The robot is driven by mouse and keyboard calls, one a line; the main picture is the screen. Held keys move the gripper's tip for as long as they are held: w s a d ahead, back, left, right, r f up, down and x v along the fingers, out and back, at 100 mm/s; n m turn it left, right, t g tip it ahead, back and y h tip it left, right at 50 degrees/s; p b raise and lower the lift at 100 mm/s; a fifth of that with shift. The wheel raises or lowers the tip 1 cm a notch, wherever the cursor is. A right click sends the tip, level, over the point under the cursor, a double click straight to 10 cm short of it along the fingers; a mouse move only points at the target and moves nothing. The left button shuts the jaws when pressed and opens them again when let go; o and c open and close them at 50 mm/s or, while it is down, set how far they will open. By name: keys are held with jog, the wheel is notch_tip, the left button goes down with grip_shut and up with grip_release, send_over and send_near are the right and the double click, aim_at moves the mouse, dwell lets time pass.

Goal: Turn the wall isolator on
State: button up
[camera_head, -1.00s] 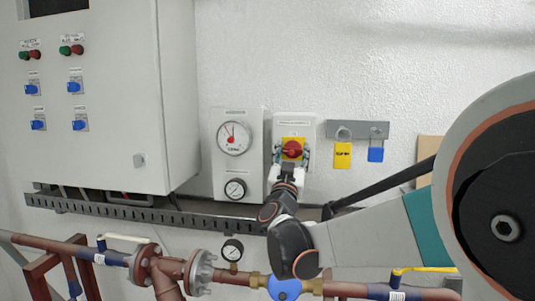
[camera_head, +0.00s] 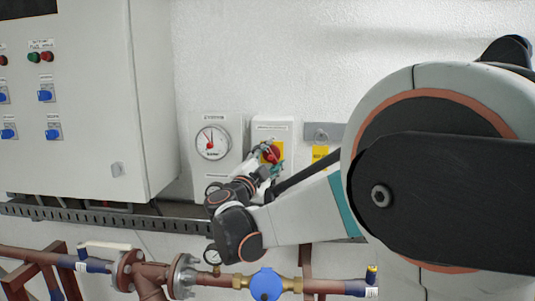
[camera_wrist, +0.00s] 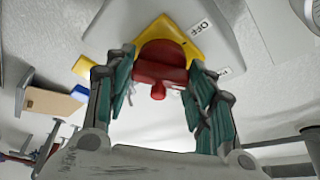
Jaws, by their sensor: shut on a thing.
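The wall isolator (camera_head: 288,133) is a white box with a yellow plate and a red knob (camera_head: 271,152). In the wrist view the red knob (camera_wrist: 160,62) sits between the two green-padded fingers of my gripper (camera_wrist: 160,58), in front of the yellow plate (camera_wrist: 207,46). A label reading OFF (camera_wrist: 201,26) shows beside the plate in the wrist view. A second label is partly hidden by the right finger, so I cannot read it.
A panel with a dial gauge (camera_head: 212,142) hangs just left of the isolator. A grey cabinet (camera_head: 85,110) stands further left. A rack with a yellow tag (camera_head: 320,155) is on the right, partly behind my arm. Pipes with valves (camera_head: 150,278) run below.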

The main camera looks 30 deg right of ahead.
jog(key=m+g+p, duration=0.1)
jog(key=m+p, duration=0.1)
jog(key=m, duration=0.2)
jog(key=shift+r, duration=0.2)
jog(key=shift+m+g+y+p, duration=0.6)
jog(key=shift+m+g+p, duration=0.15)
jog(key=shift+m, duration=0.65)
jog(key=shift+f, duration=0.1)
jog(key=o, duration=1.1)
jog(key=shift+c, duration=0.2)
jog(key=v, duration=1.2)
